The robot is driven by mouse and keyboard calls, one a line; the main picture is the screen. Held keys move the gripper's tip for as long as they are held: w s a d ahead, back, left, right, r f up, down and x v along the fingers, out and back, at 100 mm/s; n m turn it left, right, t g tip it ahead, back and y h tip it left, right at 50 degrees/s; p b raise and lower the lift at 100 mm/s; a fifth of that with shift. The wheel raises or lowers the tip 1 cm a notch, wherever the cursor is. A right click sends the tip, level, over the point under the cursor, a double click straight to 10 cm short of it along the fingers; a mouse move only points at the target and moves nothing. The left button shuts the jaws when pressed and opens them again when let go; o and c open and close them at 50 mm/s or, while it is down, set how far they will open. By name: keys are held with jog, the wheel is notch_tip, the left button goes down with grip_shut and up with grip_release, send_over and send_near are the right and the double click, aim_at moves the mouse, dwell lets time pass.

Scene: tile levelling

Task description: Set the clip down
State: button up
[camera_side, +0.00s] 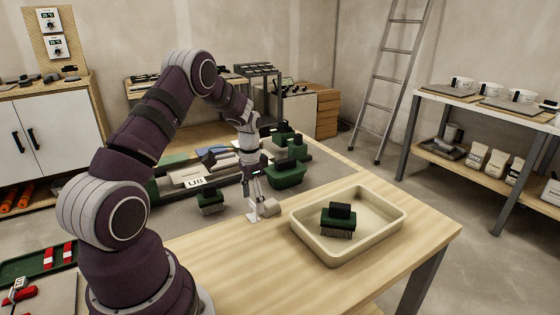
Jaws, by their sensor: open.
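A small white piece that looks like the clip (253,215) is on the wooden table, left of the cream tray. My gripper (254,197) points down right above it with its fingers open. The fingertips are close to the clip's top; at this size I cannot tell whether they touch it. A pale, rounded piece (271,207) lies just right of the clip, close to the fingers.
The cream tray (300,236) to the right holds a dark green brush (338,221). Another green brush (209,201) stands left of my gripper, and green bins (286,175) stand behind it. Bare tabletop (225,255) lies in front.

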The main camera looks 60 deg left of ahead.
notch_tip(320, 180, up, 10)
jog(key=s+d+r+t, duration=0.2)
jog(key=d+r, duration=0.6)
jog(key=d, duration=0.4)
jog(key=shift+t+y, duration=0.4)
jog(key=shift+t, duration=0.1)
jog(key=s+d+t, duration=0.1)
jog(key=s+d, duration=0.2)
jog(key=s+d+t, duration=0.1)
jog(key=s+d, duration=0.2)
jog(key=d, duration=0.1)
jog(key=shift+t+h, duration=0.3)
jog(key=shift+h, duration=0.1)
jog(key=shift+c, duration=0.4)
jog(key=shift+f, duration=0.15)
jog(key=shift+c, duration=2.4)
